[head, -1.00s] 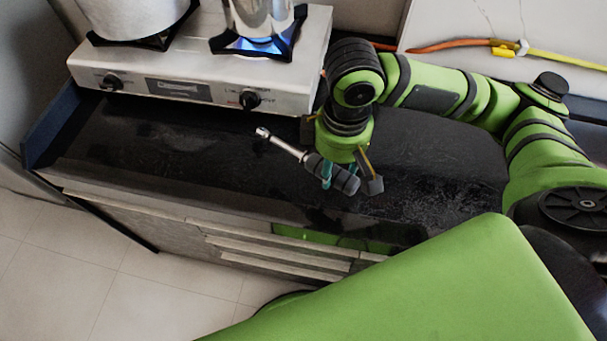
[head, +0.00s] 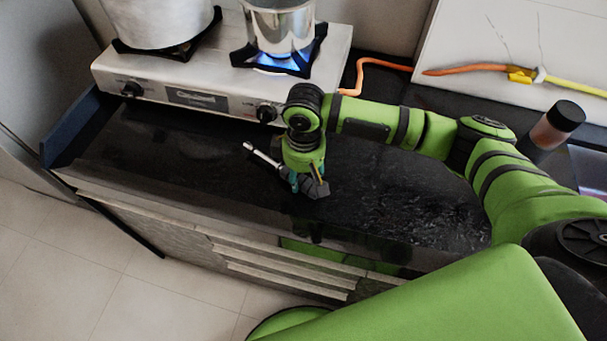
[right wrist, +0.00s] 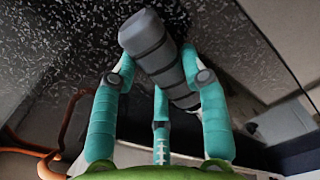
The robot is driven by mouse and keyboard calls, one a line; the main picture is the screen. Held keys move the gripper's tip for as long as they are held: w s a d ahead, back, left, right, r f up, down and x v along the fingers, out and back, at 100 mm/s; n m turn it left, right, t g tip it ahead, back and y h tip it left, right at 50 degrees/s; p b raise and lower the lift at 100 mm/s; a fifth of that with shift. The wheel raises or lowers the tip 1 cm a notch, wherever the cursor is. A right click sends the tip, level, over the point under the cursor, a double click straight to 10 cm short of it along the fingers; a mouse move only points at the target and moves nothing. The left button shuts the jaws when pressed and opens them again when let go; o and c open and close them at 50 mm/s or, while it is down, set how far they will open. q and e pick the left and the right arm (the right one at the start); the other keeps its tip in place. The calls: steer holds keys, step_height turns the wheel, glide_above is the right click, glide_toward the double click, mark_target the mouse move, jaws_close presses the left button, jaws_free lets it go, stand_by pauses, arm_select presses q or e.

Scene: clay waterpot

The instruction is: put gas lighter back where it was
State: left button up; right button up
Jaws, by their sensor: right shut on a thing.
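The gas lighter (head: 262,155) has a thin silver barrel and a dark grey handle. In the head view its barrel points up and left, in front of the stove's right knob. My right gripper (head: 303,185) is shut on the handle, low over the black countertop (head: 180,150). I cannot tell whether the lighter touches the counter. In the right wrist view the thick grey handle (right wrist: 150,45) lies between the teal fingers of the gripper (right wrist: 160,80); its barrel is hidden there. My left gripper is not in view.
A two-burner gas stove (head: 185,97) stands behind the lighter, its right burner lit with a blue flame under a steel pot (head: 280,30). A larger pot (head: 155,22) sits on the left burner. An orange hose (head: 375,62) runs right. A dark-lidded jar (head: 553,125) stands at right.

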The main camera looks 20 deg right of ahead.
mark_target(304, 176)
steer(key=shift+f, duration=0.4)
steer(key=shift+f, duration=0.1)
steer(key=o, duration=1.2)
step_height(304, 176, up, 12)
steer(key=shift+r+b, duration=0.15)
steer(key=shift+b, duration=0.3)
